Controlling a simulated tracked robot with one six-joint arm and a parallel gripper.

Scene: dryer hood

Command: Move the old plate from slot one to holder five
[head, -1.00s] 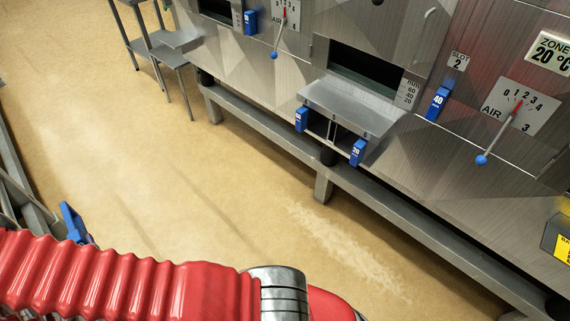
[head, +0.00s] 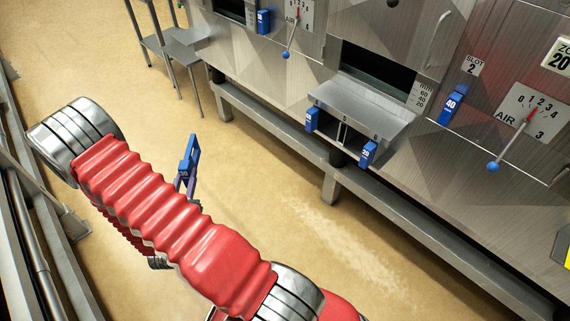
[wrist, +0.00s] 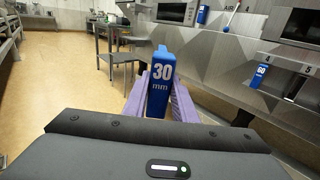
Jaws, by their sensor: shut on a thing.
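A blue plate marked 30 mm (wrist: 161,75) is held upright between the purple fingers of my gripper (wrist: 159,98). In the head view the held blue plate (head: 189,158) shows above the floor, left of the hood, with my gripper (head: 183,180) mostly hidden behind my red arm. Holder five (head: 345,132) is the middle bay under the steel ledge and looks empty. It also shows at the right edge of the wrist view (wrist: 307,82). Another blue plate (head: 263,21) stands at the upper left opening; I cannot read that slot's number.
Blue plates stand in holder four (head: 312,120) and holder six (head: 368,153), on either side of holder five. The ledge (head: 360,104) juts out above them. A blue 40 plate (head: 451,107) is at slot 2. A steel side table (head: 185,45) stands at the back left.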

